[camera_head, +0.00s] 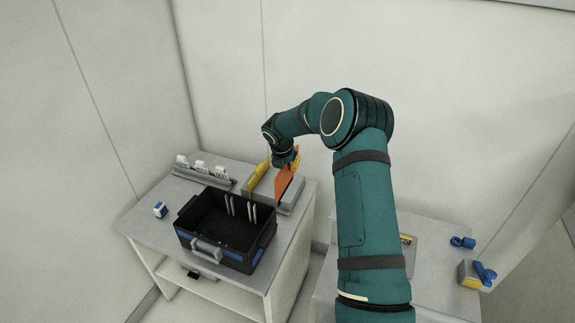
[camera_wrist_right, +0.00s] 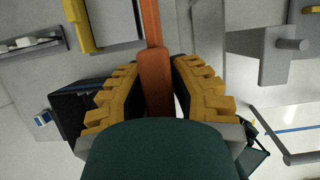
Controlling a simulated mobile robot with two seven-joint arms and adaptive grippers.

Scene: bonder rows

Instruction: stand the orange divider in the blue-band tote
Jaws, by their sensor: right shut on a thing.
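My right gripper (camera_head: 284,159) is shut on the orange divider (camera_head: 288,186) and holds it tilted over the right part of a grey rack block. In the right wrist view the divider (camera_wrist_right: 154,80) runs between the yellow finger pads of the gripper (camera_wrist_right: 157,72). Whether it still touches the block is unclear. The black tote with a blue band (camera_head: 234,258) stands on the table, in front and left of the gripper. Its inside is open upward, with several pale upright slot ribs (camera_head: 254,213) along its back and right walls. My left gripper is out of view.
A yellow divider (camera_head: 257,175) stands in the grey rack block (camera_head: 289,207), just left of the orange one. A rack with white tagged items (camera_head: 201,170) lies at the table's back left, near a small blue-white box (camera_head: 160,209). Blue parts (camera_head: 485,273) lie far right.

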